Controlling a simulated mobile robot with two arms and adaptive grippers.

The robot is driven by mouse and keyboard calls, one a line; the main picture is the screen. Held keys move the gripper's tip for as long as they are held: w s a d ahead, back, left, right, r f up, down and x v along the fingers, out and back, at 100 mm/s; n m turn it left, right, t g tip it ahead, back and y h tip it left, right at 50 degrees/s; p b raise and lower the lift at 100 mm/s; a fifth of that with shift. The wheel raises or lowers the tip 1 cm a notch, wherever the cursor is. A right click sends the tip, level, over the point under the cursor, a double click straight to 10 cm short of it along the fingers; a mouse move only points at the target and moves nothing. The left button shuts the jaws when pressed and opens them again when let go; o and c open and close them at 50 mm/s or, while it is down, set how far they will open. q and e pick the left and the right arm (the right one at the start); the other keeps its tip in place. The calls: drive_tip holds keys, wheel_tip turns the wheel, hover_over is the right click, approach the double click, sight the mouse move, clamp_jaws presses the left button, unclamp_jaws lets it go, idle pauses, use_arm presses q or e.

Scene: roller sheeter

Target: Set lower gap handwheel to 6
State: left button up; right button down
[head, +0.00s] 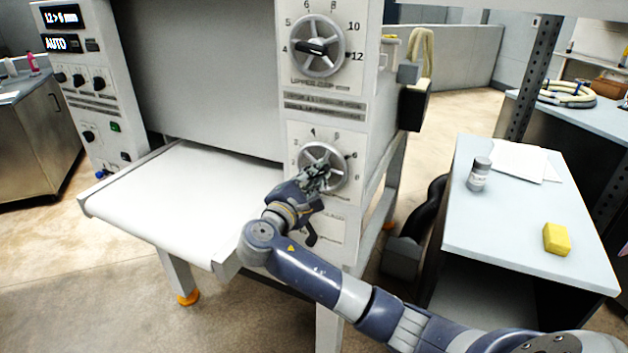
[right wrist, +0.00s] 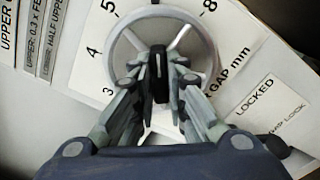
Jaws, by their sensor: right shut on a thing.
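The lower gap handwheel (head: 341,160) is a grey spoked wheel on the front panel of the sheeter, below the upper handwheel. Its rim (right wrist: 205,68) also shows in the right wrist view, with a black centre grip bar (right wrist: 158,72). My right gripper (head: 318,178) is at the wheel; in the right wrist view its fingers (right wrist: 158,85) are shut on the bar from both sides. The bar stands upright there, its upper end pointing between the printed 5 and 8. The number directly above it is out of frame. My left gripper is not in view.
The upper gap handwheel (head: 318,46) sits above. A black lock lever (head: 310,234) is below the lower wheel, by a LOCKED label (right wrist: 255,98). The display (head: 61,17) reads "L2>6 mm". A white belt table (head: 180,195) extends left; a side table (head: 510,220) stands right.

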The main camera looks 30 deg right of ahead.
drive_tip(key=shift+m, duration=0.4)
drive_tip(key=c, duration=1.6)
unclamp_jaws()
drive_tip(key=v, duration=1.2)
drive_tip(key=shift+f, duration=0.1)
